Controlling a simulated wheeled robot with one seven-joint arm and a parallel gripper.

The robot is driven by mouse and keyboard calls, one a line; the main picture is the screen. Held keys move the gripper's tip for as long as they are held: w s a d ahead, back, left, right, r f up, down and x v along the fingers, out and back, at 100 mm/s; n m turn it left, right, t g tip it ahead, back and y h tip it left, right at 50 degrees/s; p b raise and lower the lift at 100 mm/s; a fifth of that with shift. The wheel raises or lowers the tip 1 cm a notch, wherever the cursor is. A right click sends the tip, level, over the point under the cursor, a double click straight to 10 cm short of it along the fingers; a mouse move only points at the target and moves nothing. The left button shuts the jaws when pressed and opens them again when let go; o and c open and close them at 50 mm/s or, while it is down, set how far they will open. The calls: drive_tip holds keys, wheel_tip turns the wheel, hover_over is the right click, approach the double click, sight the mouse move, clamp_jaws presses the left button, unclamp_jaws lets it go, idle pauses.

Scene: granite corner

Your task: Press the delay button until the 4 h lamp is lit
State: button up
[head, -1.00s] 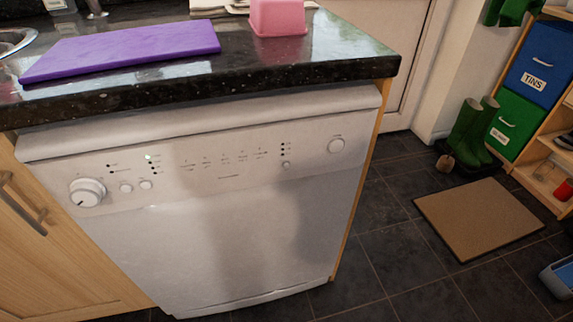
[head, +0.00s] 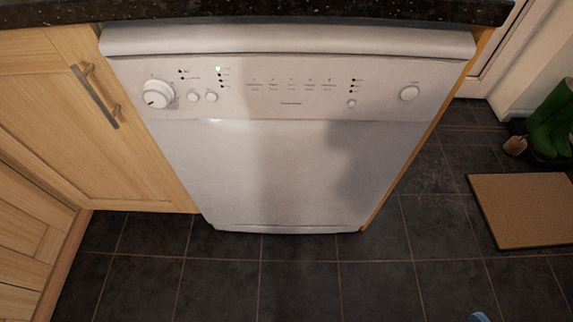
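The white dishwasher (head: 285,170) stands under the dark worktop, with its control panel (head: 310,102) along the top. A large round knob (head: 158,94) is at the panel's left. Two small round buttons sit to its right, one here (head: 193,97) and one here (head: 211,97). Above them, the top lamp (head: 218,69) of a short column glows green. Farther right, a column of dark lamps (head: 352,87) stands over a small button (head: 351,103). A larger round button (head: 409,93) is at the far right. The lettering is too small to read, so I cannot tell which is delay or 4 h. My gripper is not in view.
The worktop edge (head: 290,12) overhangs the panel. A wooden cupboard (head: 70,140) with a metal handle adjoins on the left. A brown mat (head: 525,210) and green boots (head: 552,122) are at the right.

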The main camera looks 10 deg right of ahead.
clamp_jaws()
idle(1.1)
